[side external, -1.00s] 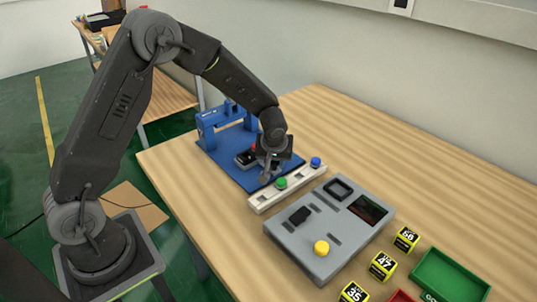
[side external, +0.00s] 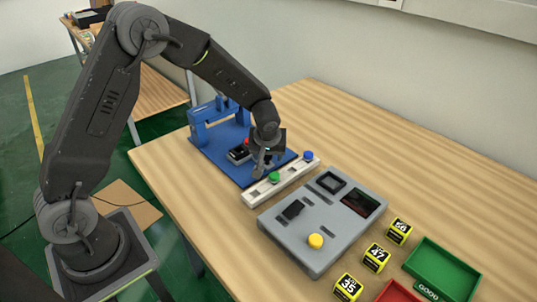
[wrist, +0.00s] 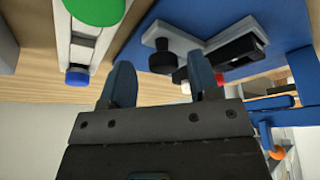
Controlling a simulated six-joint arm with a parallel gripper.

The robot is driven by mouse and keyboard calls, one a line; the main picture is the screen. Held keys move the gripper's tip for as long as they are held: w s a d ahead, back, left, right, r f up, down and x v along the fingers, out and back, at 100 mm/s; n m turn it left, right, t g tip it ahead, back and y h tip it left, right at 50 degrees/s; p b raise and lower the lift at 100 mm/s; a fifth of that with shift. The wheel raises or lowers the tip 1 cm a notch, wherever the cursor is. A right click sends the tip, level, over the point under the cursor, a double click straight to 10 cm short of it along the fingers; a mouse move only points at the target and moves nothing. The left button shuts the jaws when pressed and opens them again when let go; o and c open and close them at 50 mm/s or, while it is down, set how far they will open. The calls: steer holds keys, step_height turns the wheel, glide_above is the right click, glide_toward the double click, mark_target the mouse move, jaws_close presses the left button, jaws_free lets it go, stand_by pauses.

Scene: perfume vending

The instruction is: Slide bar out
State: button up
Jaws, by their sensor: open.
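A light grey bar-like part (wrist: 188,40) with a black round knob (wrist: 163,57) lies on the blue base plate (wrist: 275,30) in the wrist view. My gripper (wrist: 161,82) is open, and the knob shows between its two fingertips with nothing seen gripped. I cannot tell how far the knob is from the fingers. In the side view my gripper (side external: 262,166) hangs low over the front right of the blue plate (side external: 216,152), close to the green button. There the gripper hides the knob and most of the grey part.
A white strip with a green button (side external: 274,177) and a blue button (side external: 308,155) stands beside the gripper. A grey panel (side external: 330,247) with a yellow button lies nearer. Yellow numbered cubes (side external: 376,257) and a green tray (side external: 445,273) are at front right. The table's back right is clear.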

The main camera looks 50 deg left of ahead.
steer(key=v, duration=1.3)
steer(key=shift+s+r, duration=0.1)
steer(key=shift+r, duration=0.05)
steer(key=s+d+r+m+t+h, duration=0.1)
steer(key=s+r+m, duration=0.3)
steer(key=s, duration=0.7)
steer(key=s+d+r+m+t+h, duration=0.1)
steer(key=s+r+m, duration=0.4)
steer(key=s, duration=0.7)
steer(key=shift+s+d+h, duration=0.25)
steer(key=shift+d+h, duration=0.2)
steer(key=shift+h, duration=0.15)
